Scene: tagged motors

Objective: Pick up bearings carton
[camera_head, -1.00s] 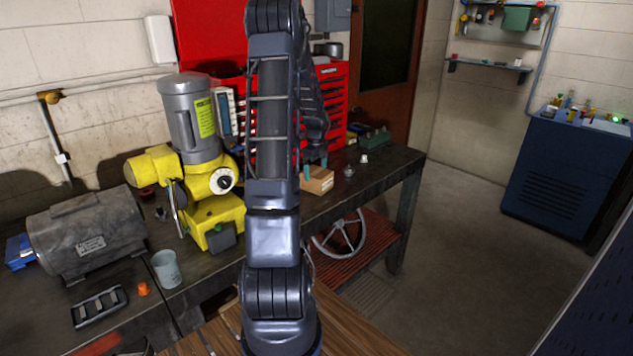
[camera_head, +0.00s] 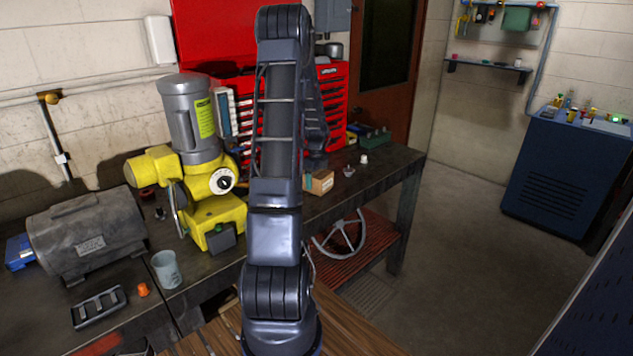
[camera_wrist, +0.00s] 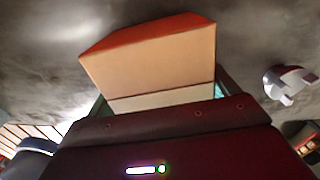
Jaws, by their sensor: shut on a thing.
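The bearings carton, a small tan cardboard box (camera_head: 320,182), is on or just above the dark workbench, right of my arm in the head view. In the wrist view the carton (camera_wrist: 150,62) is large, with an orange-red upper face, and sits between the fingers of my gripper (camera_wrist: 162,98). My gripper is shut on the carton. The fingers are mostly hidden in the head view. I cannot tell whether the carton touches the bench.
A small whitish fitting (camera_head: 364,159) and a grey part (camera_head: 348,171) stand right of the carton. A green block (camera_head: 375,137) and red tool chest (camera_head: 333,105) are behind. A yellow-and-grey machine (camera_head: 200,165) stands to the left. The bench's front edge is close.

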